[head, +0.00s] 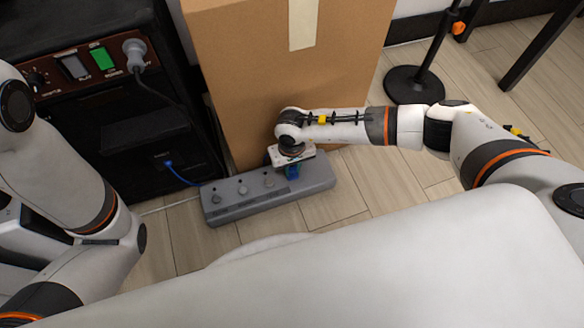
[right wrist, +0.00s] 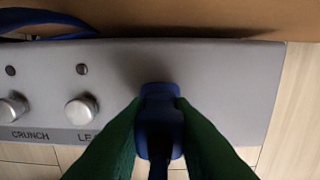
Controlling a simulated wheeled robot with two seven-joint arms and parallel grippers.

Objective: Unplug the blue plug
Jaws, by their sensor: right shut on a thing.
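The blue plug (right wrist: 158,125) is upright over the right end of the grey pedal box, between my right gripper's green fingers. My right gripper (right wrist: 160,140) is shut on it; in the head view the gripper (head: 291,172) points down at the same end of the box. I cannot tell how deep the plug sits in its socket, since the fingers and plug body hide its lower end. The grey pedal box (head: 235,211) lies on the floor with several knobs on top; "CRUNCH" is readable in the right wrist view (right wrist: 215,85). My left gripper is not in view.
A tall cardboard box (head: 235,80) stands right behind the pedal box. A black amplifier (head: 140,180) with a grey plug and a blue cable (head: 183,178) stands at the left. A black stand base (head: 414,84) is at the back right. Floor right of the pedal box is clear.

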